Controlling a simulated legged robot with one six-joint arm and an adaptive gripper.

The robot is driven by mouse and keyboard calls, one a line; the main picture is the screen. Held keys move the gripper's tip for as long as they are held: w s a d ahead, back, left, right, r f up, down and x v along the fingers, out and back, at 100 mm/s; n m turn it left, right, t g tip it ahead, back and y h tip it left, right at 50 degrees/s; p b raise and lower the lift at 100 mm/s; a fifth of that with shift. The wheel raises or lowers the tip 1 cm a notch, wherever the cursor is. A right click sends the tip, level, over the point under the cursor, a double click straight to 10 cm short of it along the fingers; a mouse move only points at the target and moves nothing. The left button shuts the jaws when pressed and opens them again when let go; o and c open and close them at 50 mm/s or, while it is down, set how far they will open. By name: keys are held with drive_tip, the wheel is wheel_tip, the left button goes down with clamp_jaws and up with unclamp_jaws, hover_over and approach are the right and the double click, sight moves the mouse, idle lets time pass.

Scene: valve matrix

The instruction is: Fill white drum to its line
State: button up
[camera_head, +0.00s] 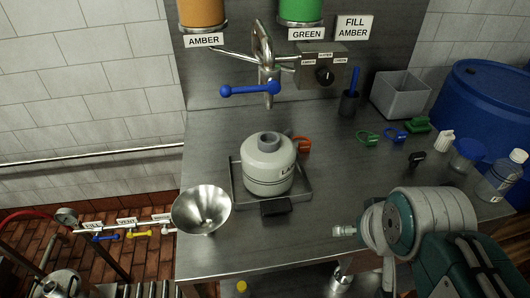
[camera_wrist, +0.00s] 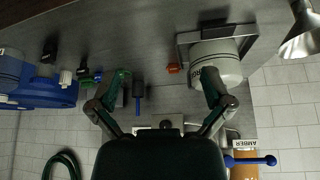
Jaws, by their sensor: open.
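The white drum (camera_head: 268,165), with a grey cap or neck and dark lines around its side, stands upright in a shallow metal tray (camera_head: 306,193) on the steel bench. Its fill level cannot be seen. Behind it a metal spout (camera_head: 267,65) hangs below the AMBER tank (camera_head: 202,12) and GREEN tank (camera_head: 300,10), with a blue lever (camera_head: 250,90). A selector box with a black knob (camera_head: 325,75) is to its right. A sign (camera_head: 354,27) reads FILL AMBER. My gripper (camera_wrist: 165,76) is open and empty in the wrist view; the drum (camera_wrist: 218,62) shows behind its right finger.
A steel funnel (camera_head: 202,209) is at the bench's left front. Grey bin (camera_head: 402,94), blue barrel (camera_head: 484,105), brush cup (camera_head: 348,103), coloured clips (camera_head: 396,135) and bottles (camera_head: 503,175) stand right. A pipe with FILL and VENT valves (camera_head: 125,230) runs lower left.

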drive_tip(key=shift+w+r, duration=0.1)
drive_tip(key=shift+r, duration=0.1)
drive_tip(key=c, duration=0.7)
drive_tip(key=w+r, duration=0.1)
drive_tip(key=w+a+r, duration=0.1)
drive_tip(key=r, duration=0.1)
clamp_jaws()
drive_tip(key=w+a+r, duration=0.5)
drive_tip(key=a+r, duration=0.1)
drive_tip(key=r, duration=0.2)
drive_tip(key=w+a+r+n, duration=0.1)
drive_tip(key=w+a+r, duration=0.4)
drive_tip(key=r, duration=0.3)
drive_tip(key=w+a+r+n+t+y, duration=0.1)
drive_tip(key=w+a+r, duration=0.4)
drive_tip(key=a+r, duration=0.3)
drive_tip(key=shift+w+r, duration=0.3)
drive_tip(key=shift+r, duration=0.2)
